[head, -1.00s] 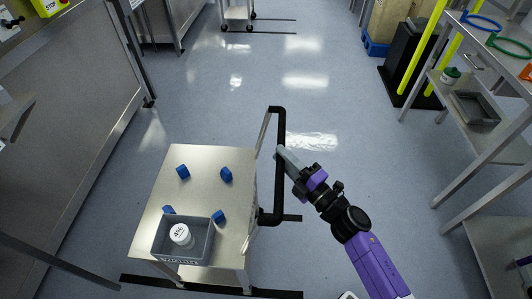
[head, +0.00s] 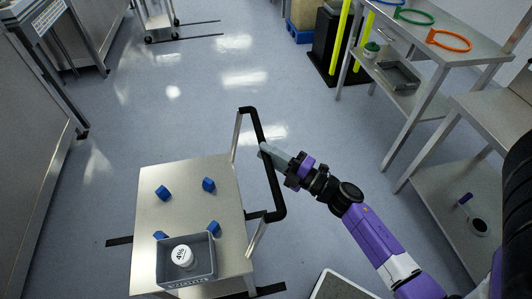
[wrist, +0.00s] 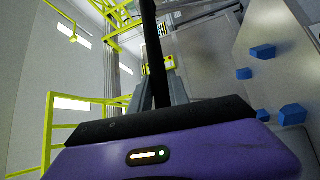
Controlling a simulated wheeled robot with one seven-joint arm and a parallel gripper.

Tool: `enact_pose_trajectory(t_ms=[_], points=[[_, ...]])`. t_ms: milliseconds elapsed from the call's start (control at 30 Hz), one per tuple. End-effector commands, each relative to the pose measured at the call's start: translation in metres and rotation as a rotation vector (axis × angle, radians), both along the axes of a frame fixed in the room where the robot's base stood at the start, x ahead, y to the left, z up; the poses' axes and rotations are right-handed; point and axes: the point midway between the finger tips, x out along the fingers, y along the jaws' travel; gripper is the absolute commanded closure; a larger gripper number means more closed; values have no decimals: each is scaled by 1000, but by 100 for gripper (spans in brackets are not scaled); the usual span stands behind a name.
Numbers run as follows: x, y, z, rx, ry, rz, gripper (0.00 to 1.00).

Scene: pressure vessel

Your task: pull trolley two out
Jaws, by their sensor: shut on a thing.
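A steel-topped trolley (head: 225,195) stands at the lower middle of the head view, with a black push handle (head: 277,190) on its right side. I cannot read a number on it. On the trolley top lie several blue blocks (head: 209,185) and a grey tray (head: 206,262) holding a white-lidded jar (head: 183,257) marked 4%.
Another trolley (head: 160,30) stands at the top left. A steel bench (head: 400,115) with coloured rings is at the right, and a lower steel table (head: 440,180) is nearer. The blue-grey floor (head: 180,110) between is clear.

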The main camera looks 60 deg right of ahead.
Motion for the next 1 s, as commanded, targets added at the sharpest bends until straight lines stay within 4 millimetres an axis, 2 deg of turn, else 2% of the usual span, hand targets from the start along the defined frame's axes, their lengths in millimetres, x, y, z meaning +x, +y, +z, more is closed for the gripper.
enact_pose_trajectory(t_ms=[67,100,200,567,1000], points=[[1,-5,6,0,-10,-12,100],[1,-5,6,0,-10,-12,74],[1,-4,5,0,-10,-10,57],[-3,-1,1,-1,-4,-4,57],[-66,-2,-8,0,-4,-7,57]])
